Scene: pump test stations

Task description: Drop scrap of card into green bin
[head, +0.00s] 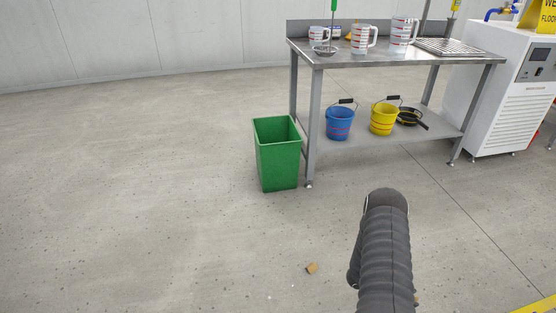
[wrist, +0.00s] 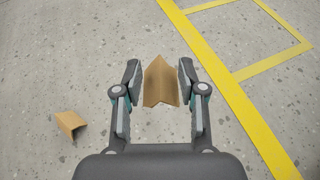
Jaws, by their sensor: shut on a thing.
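In the wrist view, my gripper (wrist: 160,78) is shut on a folded brown scrap of card (wrist: 160,85), which sits between the two fingers. How high it is above the floor is hard to tell. A second scrap of card (wrist: 70,124) lies on the floor to the left; a brown scrap also shows in the head view (head: 312,268), on the floor left of my arm. The green bin (head: 278,155) stands upright on the floor by the table's left leg, open at the top. My gripper is hidden behind my arm in the head view.
A steel table (head: 400,57) holds measuring jugs (head: 363,39); its lower shelf carries a blue bucket (head: 340,123), a yellow bucket (head: 383,118) and a black pan (head: 410,117). A white machine (head: 500,90) stands right. Yellow floor lines (wrist: 232,95) run nearby. Floor left of the bin is clear.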

